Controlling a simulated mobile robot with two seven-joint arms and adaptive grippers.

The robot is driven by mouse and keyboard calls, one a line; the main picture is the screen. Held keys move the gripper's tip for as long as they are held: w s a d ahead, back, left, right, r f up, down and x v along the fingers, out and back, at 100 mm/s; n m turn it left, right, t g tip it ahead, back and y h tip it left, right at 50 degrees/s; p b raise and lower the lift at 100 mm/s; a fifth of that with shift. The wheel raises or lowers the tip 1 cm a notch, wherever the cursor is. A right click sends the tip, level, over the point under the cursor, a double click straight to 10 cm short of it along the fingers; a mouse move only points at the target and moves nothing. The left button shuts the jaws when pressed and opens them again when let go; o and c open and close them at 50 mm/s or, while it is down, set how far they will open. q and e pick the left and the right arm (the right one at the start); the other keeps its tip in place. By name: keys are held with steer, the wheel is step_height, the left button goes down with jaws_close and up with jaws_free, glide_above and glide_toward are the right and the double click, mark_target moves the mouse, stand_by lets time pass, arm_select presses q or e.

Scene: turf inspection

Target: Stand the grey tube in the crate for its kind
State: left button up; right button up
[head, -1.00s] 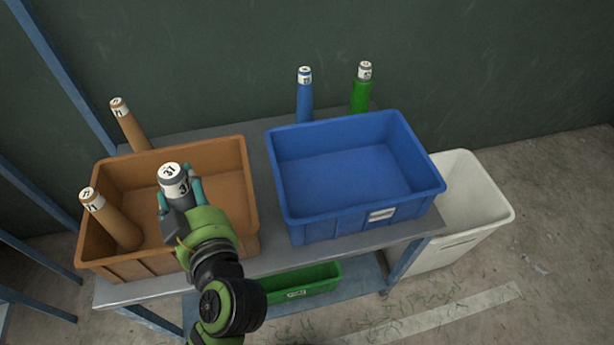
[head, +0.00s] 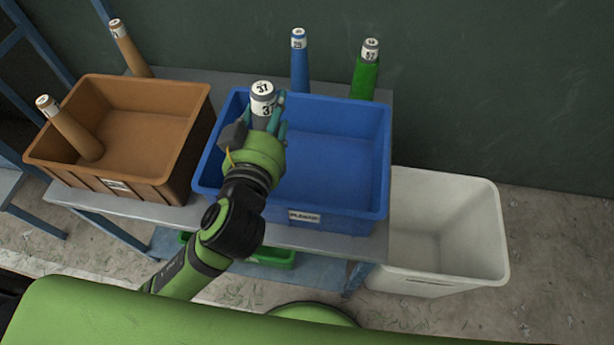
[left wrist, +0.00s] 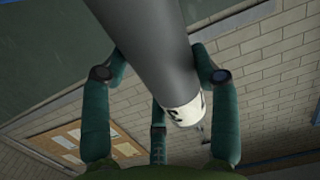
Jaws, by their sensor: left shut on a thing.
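The blue crate looks empty where I can see inside. The brown crate (head: 190,120) stands to the left with one brown tube (head: 75,135) leaning in it.
Behind the crates stand another brown tube (head: 130,50), a blue tube (head: 299,65) and a green tube (head: 365,75). A white bin (head: 490,230) on the floor at the right looks empty. A green crate (head: 275,257) sits on the lower shelf, mostly hidden by my arm.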

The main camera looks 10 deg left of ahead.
arm_select(q)
steer(key=s+d+f+m+g+h+b, duration=0.2)
steer(key=d+f+m+g+h+b, duration=0.2)
steer(key=d+m+h+b, duration=0.5)
steer(key=w+a+f+n+h+b, duration=0.1)
steer(key=w+a+f+h, duration=0.1)
steer(key=w+a+f, duration=0.6)
steer(key=shift+w+a+f+b, duration=0.4)
steer(key=shift+w+f, duration=0.5)
steer(key=shift+f, duration=0.6)
arm_select(e)
step_height(320, 180, down, 12)
steer(key=shift+w, duration=0.35)
arm_select(q)
steer(key=shift+f, duration=0.1)
steer(key=o, duration=1.4)
